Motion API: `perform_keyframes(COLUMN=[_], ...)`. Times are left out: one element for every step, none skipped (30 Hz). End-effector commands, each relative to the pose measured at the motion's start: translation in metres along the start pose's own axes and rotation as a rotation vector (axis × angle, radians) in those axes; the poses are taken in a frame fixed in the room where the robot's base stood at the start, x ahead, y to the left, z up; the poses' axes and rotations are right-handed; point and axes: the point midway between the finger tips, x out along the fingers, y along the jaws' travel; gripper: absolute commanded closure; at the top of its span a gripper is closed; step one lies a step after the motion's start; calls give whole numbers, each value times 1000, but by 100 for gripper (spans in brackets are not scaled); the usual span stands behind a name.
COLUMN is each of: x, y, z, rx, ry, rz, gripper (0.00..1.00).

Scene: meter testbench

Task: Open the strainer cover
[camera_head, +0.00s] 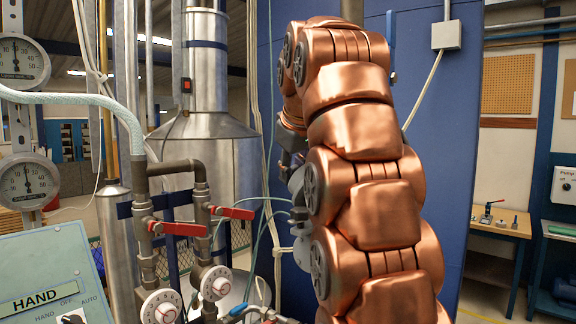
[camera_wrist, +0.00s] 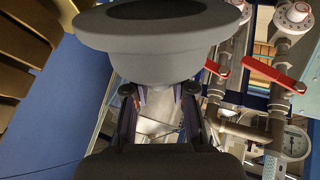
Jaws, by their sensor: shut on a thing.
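A grey round piece (camera_wrist: 150,62) with a wide flange and a dark recess fills the upper middle of the wrist view. I take it to be the strainer cover. My gripper (camera_wrist: 160,93) has one finger at each side of its narrower lower part and is shut on it. The contact points are partly hidden. Whether the cover is seated or loose cannot be told. In the head view my copper-coloured arm hides most of the gripper and the work spot; only small grey parts show at the arm's left edge.
Pipes with red lever handles (camera_head: 178,228) and white dials (camera_head: 160,307) stand left of my arm; a red handle (camera_wrist: 273,75) and a gauge (camera_wrist: 292,143) are close at right in the wrist view. A control box (camera_head: 50,278) is at lower left. A blue panel (camera_head: 445,150) stands behind my arm.

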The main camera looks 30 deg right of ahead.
Motion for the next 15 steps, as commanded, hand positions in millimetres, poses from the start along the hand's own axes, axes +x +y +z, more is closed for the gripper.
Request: perform_keyframes(x=[0,0,0,0,0,0,0,0,0,0,0,0,0,0,0], y=[1,0,0,0,0,0,0,-1,-1,-1,-1,-1,0,0,0], z=[0,0,0,0,-1,-1,-1,-1,-1,-1,-1,-1,-1,-1,-1], rx=[1,0,0,-1,-1,-1,-1,-1,-1,-1,-1,-1,-1,-1,-1], ry=[1,1,1,2,2,2,2,2,2,2,2,2,2,2,2], rz=[2,2,1,1,1,0,0,0,0,0,0,0,0,0,0], gripper=[100,100,100,100,100,100,100,100,72,69,66,62,59,56,52])
